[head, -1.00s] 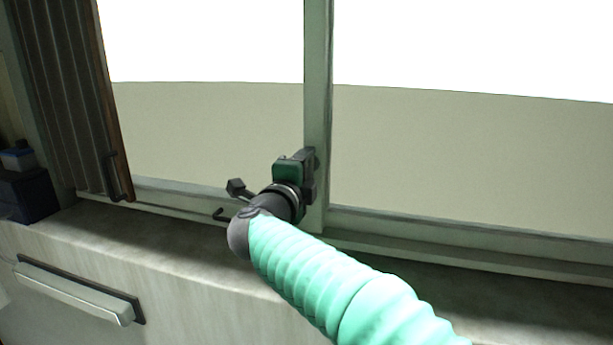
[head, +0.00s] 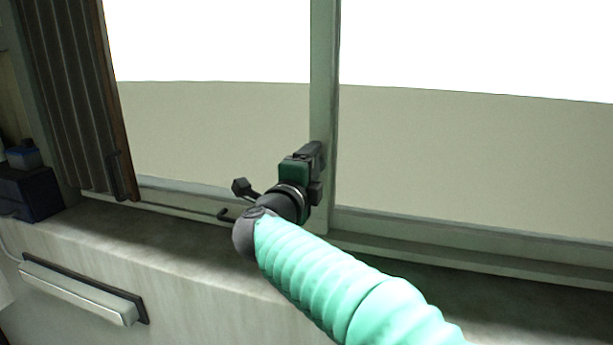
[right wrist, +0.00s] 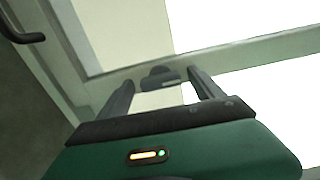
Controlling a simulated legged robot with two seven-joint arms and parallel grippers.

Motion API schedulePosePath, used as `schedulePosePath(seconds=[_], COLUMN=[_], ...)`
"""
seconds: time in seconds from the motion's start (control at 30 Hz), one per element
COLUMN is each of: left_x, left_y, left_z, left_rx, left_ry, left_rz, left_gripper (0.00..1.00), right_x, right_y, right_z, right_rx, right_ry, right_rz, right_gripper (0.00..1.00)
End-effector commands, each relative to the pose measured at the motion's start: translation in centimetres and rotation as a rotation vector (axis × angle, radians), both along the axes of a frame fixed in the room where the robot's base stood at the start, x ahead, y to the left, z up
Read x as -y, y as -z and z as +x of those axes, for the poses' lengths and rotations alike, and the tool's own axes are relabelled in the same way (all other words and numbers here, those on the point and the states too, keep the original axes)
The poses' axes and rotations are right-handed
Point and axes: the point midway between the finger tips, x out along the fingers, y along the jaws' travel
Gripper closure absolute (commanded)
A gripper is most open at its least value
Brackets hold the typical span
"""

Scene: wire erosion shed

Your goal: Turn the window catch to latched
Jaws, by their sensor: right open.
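The window catch (right wrist: 160,76) is a small dark piece on the pale window frame in the right wrist view. It shows between the tips of my right gripper's two dark fingers (right wrist: 162,88), with gaps on both sides. The right gripper is open. I cannot tell how deep the catch sits between the fingers or which way it is turned. In the head view my right gripper (head: 313,153) is at the lower part of the upright window bar (head: 324,100), and the gripper hides the catch there. My left gripper is not in view.
A pale sill (head: 170,232) runs below the window. A long handle (head: 80,290) is below the sill.

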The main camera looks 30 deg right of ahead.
Motion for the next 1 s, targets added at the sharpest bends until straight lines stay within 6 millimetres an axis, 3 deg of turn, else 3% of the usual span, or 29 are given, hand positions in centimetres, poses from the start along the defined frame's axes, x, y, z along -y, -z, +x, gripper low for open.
schedulePosePath(seconds=[0.17, 0.4, 0.6, 0.73, 1.0], left_x=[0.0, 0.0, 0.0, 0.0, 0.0], left_y=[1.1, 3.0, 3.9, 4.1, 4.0], left_z=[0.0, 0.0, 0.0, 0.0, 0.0], left_rx=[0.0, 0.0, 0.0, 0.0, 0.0], left_ry=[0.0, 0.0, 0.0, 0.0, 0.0], left_rz=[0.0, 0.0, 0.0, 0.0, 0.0], left_gripper=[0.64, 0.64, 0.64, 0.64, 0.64], right_x=[-2.3, -7.8, -11.3, -12.4, -12.6], right_y=[0.4, 0.5, 0.5, 0.4, 0.3], right_z=[-1.7, -6.2, -9.2, -10.1, -10.3], right_rx=[0.001, 0.0, -0.002, -0.003, -0.004], right_ry=[-0.005, -0.007, -0.005, -0.002, -0.001], right_rz=[-0.001, 0.0, 0.001, 0.001, 0.0], right_gripper=[0.24, 0.24, 0.24, 0.24, 0.24])
